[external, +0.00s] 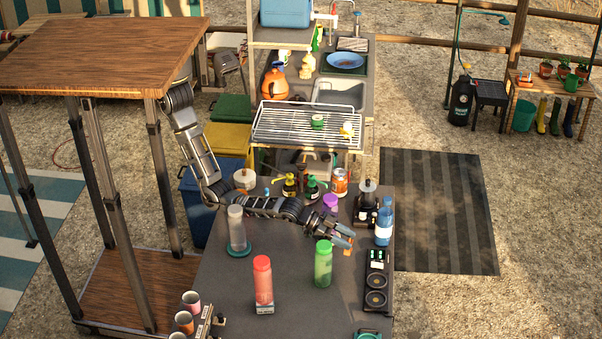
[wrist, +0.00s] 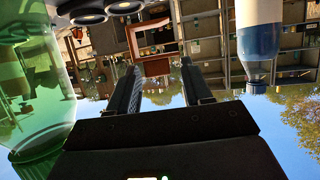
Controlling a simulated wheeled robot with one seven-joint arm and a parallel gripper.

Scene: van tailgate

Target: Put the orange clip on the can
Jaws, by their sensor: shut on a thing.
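My gripper (external: 347,239) is shut on the orange clip (external: 347,252) and holds it above the grey table, just right of the green bottle (external: 323,263). In the wrist view the clip (wrist: 152,46) is a squarish orange frame between the two dark fingertips. The can (external: 339,182), orange-brown with a pale top, stands upright at the back of the table, behind and apart from my gripper. The can cannot be made out in the wrist view.
The green bottle (wrist: 35,85) is close on the left in the wrist view, a blue-and-white bottle (external: 384,226) on the right. A purple-topped item (external: 330,203), pump bottles (external: 290,186) and a dark grinder-like device (external: 367,205) stand near the can. A red bottle (external: 263,284) stands in front.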

